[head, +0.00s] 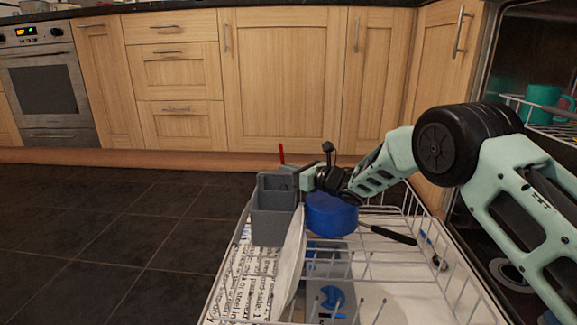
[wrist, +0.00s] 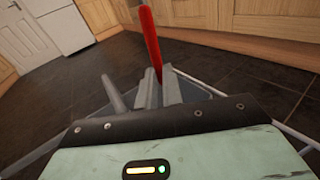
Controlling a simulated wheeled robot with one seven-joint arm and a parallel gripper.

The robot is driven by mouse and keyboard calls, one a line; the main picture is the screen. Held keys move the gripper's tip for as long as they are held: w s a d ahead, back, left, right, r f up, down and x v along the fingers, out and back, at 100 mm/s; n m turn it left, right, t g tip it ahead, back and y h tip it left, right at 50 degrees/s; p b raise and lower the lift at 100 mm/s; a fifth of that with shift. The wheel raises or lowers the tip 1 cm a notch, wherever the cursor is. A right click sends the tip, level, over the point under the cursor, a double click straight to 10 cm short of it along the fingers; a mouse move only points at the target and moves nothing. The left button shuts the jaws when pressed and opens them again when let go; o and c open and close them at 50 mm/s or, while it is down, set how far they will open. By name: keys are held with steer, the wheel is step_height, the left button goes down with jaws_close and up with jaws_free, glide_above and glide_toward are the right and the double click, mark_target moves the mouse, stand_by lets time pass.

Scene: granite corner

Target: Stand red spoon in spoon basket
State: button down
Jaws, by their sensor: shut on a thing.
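The red spoon (head: 281,153) sticks up from behind the top of the grey spoon basket (head: 272,226) in the head view. In the wrist view the red spoon (wrist: 151,42) rises, slightly tilted, from between the fingers of my gripper (wrist: 158,90). In the head view my gripper (head: 300,178) is at the right side of the basket's top. It is shut on the spoon. The spoon's lower part is hidden by the fingers and basket, so I cannot tell how deep it sits.
The basket stands in the white dishwasher rack (head: 372,275), left of a white plate (head: 291,262). A blue pan (head: 331,214) with a black handle lies to the right. A teal mug (head: 543,103) sits in the upper rack. The dark floor at left is clear.

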steer(key=shift+r, duration=0.25)
steer(key=c, duration=1.5)
jaws_free()
steer(key=shift+r, duration=0.1)
steer(key=p+v, duration=0.9)
steer(key=v, duration=0.7)
steer(key=shift+d, duration=0.1)
steer(key=shift+s+d, duration=0.35)
steer(key=shift+d, duration=0.1)
